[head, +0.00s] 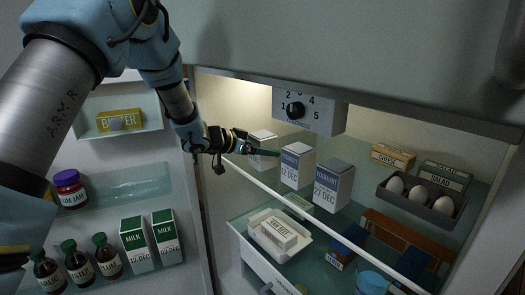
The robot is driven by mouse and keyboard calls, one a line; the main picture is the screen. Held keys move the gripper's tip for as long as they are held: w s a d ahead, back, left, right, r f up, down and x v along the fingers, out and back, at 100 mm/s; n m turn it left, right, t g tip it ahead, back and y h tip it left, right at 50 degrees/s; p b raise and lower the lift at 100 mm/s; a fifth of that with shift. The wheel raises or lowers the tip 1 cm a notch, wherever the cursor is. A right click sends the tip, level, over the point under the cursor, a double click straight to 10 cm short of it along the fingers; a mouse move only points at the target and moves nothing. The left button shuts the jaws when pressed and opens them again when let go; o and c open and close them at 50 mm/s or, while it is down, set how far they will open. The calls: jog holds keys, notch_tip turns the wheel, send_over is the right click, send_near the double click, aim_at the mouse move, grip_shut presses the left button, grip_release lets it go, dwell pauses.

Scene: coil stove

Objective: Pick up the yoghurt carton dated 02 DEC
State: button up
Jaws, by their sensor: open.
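Three white yoghurt cartons stand in a row on the upper fridge shelf. The left carton (263,137) is partly hidden behind my gripper and its date cannot be read. The middle carton (291,177) seems to read 12 DEC. The right carton (331,197), with a grey-blue side, seems to read 27 DEC. My gripper (265,153) is open, its green finger in front of the left carton and pointing toward the middle one. I cannot tell whether it touches either.
A thermostat box (310,110) hangs above the cartons. A white dish (257,238) sits below. The open door at left holds butter (118,120), a jam jar (70,188), milk cartons (136,245) and bottles.

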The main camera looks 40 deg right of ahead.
grip_shut()
dwell(0.8)
